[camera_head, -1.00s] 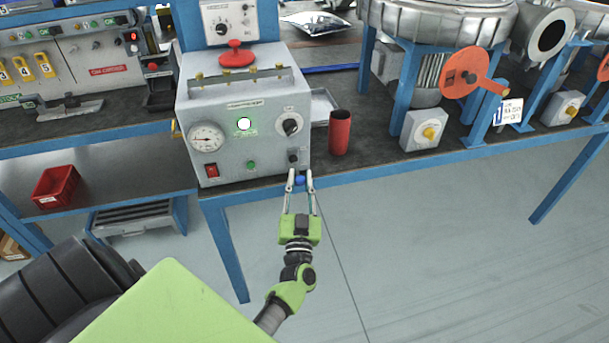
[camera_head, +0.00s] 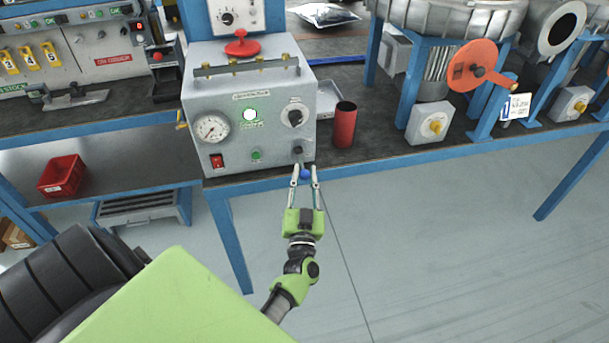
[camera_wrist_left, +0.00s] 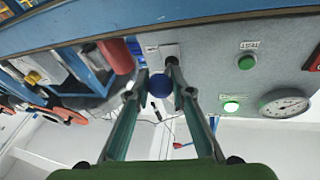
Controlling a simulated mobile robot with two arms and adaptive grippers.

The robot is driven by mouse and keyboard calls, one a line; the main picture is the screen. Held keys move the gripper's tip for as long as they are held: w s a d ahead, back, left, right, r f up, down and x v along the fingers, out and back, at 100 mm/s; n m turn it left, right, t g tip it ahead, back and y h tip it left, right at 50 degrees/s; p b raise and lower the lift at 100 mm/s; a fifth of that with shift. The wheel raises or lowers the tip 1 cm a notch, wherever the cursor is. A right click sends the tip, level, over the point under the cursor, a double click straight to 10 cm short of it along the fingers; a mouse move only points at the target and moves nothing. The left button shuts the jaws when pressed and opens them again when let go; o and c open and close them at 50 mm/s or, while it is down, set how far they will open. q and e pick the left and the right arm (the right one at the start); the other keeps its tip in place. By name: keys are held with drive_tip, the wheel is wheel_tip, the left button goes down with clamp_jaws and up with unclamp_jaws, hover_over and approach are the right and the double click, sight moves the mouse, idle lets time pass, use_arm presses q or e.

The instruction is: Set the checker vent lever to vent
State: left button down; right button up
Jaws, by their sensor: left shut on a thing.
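The checker (camera_head: 250,105) is a grey box on the bench with a gauge, a green lamp, a red switch and a dark round knob. Its vent lever (camera_head: 306,173) has a blue ball end, low on the right of the front face, sticking out toward me. My left gripper (camera_head: 305,180) is in front of the box, its two fingers on either side of the blue ball and shut on it. In the left wrist view the blue ball (camera_wrist_left: 158,84) shows between the fingertips (camera_wrist_left: 158,78). The lever's markings are too small to read. My right gripper is not in view.
A red cup (camera_head: 344,126) stands on the bench just right of the checker. Blowers with orange discs (camera_head: 480,66) are further right. A red bin (camera_head: 62,175) is on the lower shelf at left. The floor in front of the bench is clear.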

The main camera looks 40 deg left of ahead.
use_arm(q)
drive_tip(key=shift+d+f, duration=0.1)
drive_tip(key=shift+f, duration=0.4)
drive_tip(key=c, duration=1.8)
unclamp_jaws()
drive_tip(key=shift+o, duration=0.2)
drive_tip(key=shift+r, duration=0.2)
drive_tip(key=v, duration=0.7)
drive_tip(key=shift+s, duration=0.2)
